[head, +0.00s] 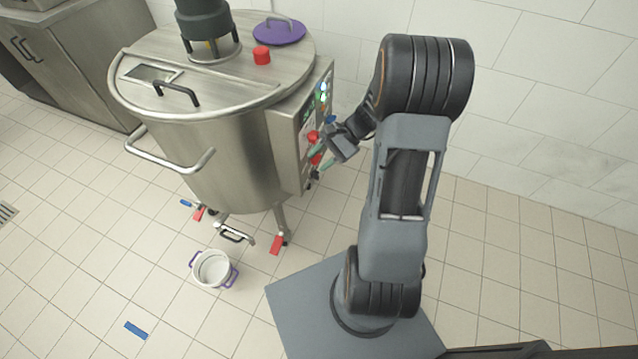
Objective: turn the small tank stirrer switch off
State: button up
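The small tank (225,150) is a round steel vessel with a lid and a control box (290,147) on its right side. The box's panel carries a row of lit buttons (323,90), a red knob (313,137) and a red part (316,158) lower down. My gripper (319,160) is at the lower part of this panel, with its greenish fingertips on either side of the red part. Whether the fingers touch it is too small to tell. Which control is the stirrer switch, and its position, cannot be made out.
A purple round cover (279,32) and a red cap (262,55) are on the lid. A rail handle (170,160) sticks out at the tank's front. A white pot (213,268) with purple handles stands on the floor. The tiled floor at the right is clear.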

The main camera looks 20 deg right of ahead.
jog(key=w+d+f+m+t+y+b, duration=0.2)
jog(key=d+f+m+t, duration=0.15)
jog(key=f, duration=0.35)
jog(key=w+d+f+m+t+y+b, duration=0.1)
jog(key=d+f+m+t+b, duration=0.2)
jog(key=f, duration=0.5)
jog(key=m+t+h+b, duration=0.1)
jog(key=m+t+b, duration=0.2)
jog(key=m+t, duration=0.4)
send_near(316, 175)
jog(key=shift+m+g, duration=0.35)
jog(key=shift+m, duration=0.2)
jog(key=x, duration=0.9)
jog(key=shift+w+d+r, duration=0.25)
jog(key=shift+w+r, duration=0.05)
jog(key=shift+r, duration=0.05)
grip_shut()
